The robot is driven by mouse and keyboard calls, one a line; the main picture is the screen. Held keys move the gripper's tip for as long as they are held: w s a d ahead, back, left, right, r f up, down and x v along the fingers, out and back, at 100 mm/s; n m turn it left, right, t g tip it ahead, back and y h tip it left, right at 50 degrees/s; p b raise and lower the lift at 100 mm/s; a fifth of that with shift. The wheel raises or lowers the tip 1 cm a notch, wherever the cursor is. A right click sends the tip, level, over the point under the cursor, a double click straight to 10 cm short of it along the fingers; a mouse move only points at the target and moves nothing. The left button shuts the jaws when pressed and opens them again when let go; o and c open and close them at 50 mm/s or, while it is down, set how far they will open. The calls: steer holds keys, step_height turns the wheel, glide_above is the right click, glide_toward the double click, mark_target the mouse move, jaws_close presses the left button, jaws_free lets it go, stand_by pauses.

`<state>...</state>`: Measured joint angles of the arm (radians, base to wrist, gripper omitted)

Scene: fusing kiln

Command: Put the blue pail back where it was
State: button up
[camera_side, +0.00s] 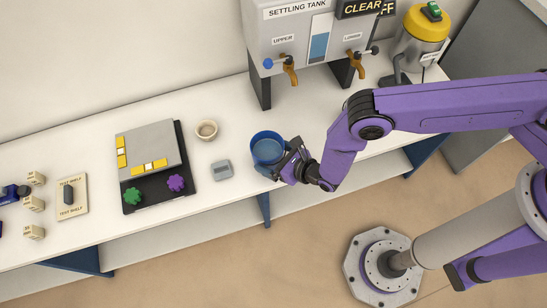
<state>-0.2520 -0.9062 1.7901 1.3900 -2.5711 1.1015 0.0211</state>
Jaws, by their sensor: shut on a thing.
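The blue pail (267,148) is at the middle of the white bench, near its front edge, and looks upright. Its inside looks lighter blue; I cannot tell whether it holds liquid. My gripper (285,164) is at the pail's right side, shut on it. The fingertips are small and partly hidden against the pail. I cannot tell whether the pail's base touches the bench.
A settling tank (300,35) with two taps stands behind on legs. A yellow-topped machine (427,25) is at its right.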

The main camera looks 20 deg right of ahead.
steer(key=shift+f, duration=0.55)
steer(key=o, duration=1.2)
steer(key=shift+f, duration=0.2)
steer(key=shift+o, duration=0.2)
steer(key=shift+r, duration=0.15)
steer(key=shift+s+r, duration=0.1)
steer(key=shift+s, duration=0.05)
steer(key=v, duration=1.1)
steer(key=shift+s+d, duration=0.2)
steer(key=shift+d, duration=0.05)
